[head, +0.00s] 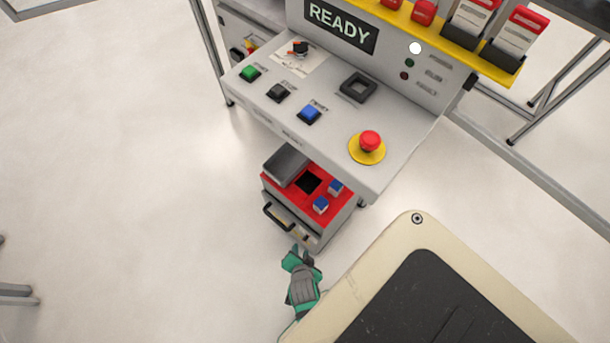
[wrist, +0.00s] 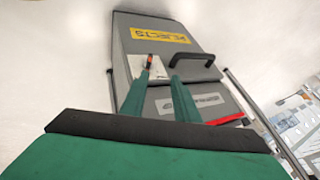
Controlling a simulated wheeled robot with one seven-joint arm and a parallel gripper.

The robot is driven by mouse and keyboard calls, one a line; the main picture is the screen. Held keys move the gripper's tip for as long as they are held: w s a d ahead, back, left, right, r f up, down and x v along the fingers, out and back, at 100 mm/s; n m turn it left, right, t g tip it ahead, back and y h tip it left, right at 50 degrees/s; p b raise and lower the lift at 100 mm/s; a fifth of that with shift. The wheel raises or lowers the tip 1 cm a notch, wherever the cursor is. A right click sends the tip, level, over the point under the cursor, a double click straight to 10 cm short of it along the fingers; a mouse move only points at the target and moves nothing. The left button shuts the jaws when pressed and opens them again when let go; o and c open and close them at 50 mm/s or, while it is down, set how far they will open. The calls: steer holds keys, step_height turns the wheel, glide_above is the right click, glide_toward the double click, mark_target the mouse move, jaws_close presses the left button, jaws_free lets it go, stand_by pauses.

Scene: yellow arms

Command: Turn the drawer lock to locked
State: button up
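The grey drawer unit (head: 290,226) stands under the console, with a black drawer handle (head: 277,216) on its front. In the wrist view the drawer front (wrist: 130,35) carries a yellow label and the black handle (wrist: 193,57). The drawer lock (wrist: 150,61) is a small dark knob with a red mark, on a pale plate, left of the handle. My gripper (head: 299,250) is at the drawer front; its green fingers (wrist: 161,74) stand apart with nothing visible between them. The left fingertip overlaps the lock in the wrist view; I cannot tell whether it touches.
The console (head: 325,125) above has green, black and blue buttons and a red emergency button (head: 369,141). Its display reads READY. Two small blue-topped cubes (head: 320,205) sit on the unit's red top. Clear floor (head: 150,230) lies left; metal frame legs stand around.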

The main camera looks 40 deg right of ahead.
mark_target(305, 240)
steer(key=shift+m+g, duration=0.5)
steer(key=shift+m, duration=0.4)
steer(key=x, duration=0.8)
steer(key=d+x, duration=0.1)
steer(key=x, duration=0.3)
steer(key=shift+s+d+f, duration=0.15)
steer(key=shift+s+d, duration=0.05)
steer(key=shift+s, duration=0.1)
steer(key=shift+d+f, duration=0.2)
steer(key=shift+f, duration=0.25)
jaws_close()
